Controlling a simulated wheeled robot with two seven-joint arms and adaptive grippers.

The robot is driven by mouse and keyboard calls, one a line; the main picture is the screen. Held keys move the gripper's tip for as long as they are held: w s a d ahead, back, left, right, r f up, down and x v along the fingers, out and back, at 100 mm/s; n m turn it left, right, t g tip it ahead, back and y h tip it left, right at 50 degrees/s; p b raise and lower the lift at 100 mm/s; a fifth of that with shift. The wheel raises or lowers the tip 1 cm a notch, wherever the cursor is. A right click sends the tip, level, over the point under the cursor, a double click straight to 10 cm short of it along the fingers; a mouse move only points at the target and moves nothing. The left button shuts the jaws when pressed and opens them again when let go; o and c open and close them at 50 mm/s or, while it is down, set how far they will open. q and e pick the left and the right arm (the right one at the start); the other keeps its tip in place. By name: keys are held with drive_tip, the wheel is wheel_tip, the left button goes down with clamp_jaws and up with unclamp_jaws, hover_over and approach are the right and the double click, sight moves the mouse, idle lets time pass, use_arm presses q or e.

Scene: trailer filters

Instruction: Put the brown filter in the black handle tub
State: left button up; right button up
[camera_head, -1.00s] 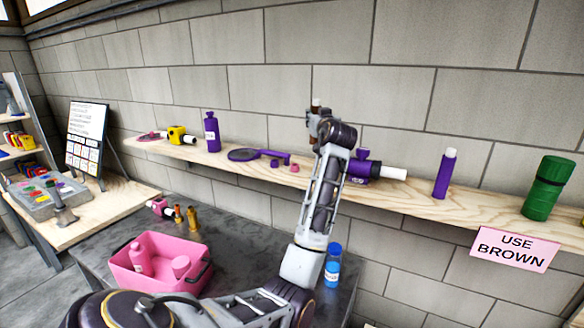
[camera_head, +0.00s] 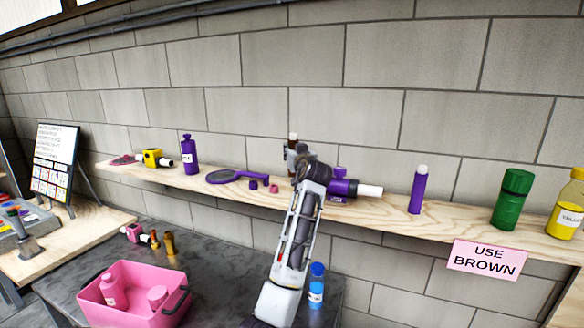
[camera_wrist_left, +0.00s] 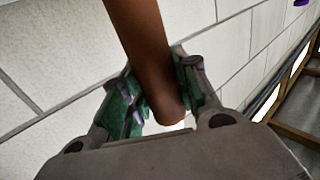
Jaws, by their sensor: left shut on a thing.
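My left gripper (camera_head: 293,152) is up in front of the block wall, above the wooden shelf's middle. It is shut on the brown filter (camera_wrist_left: 146,50), a plain brown cylinder that fills the space between the green-lined fingers in the left wrist view. The pink tub with a black handle (camera_head: 118,308) stands on the dark table at lower left, well below and left of the gripper. It holds pink bottles. My right gripper is out of view.
The shelf (camera_head: 390,217) carries purple items, a yellow-and-black item (camera_head: 153,158), a green container (camera_head: 512,198) and a yellow bottle (camera_head: 567,205). A "USE BROWN" sign (camera_head: 487,260) hangs on its edge. A blue bottle (camera_head: 317,285) stands beside my arm. Small brown bottles (camera_head: 168,243) stand behind the tub.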

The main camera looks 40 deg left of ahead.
use_arm(q)
drive_tip(key=shift+f, duration=0.75)
drive_tip(key=shift+f, duration=0.15)
drive_tip(key=shift+f+p, duration=0.55)
drive_tip(key=shift+f, duration=1.35)
drive_tip(key=shift+f, duration=0.25)
drive_tip(key=o, duration=1)
drive_tip(key=shift+r, duration=0.15)
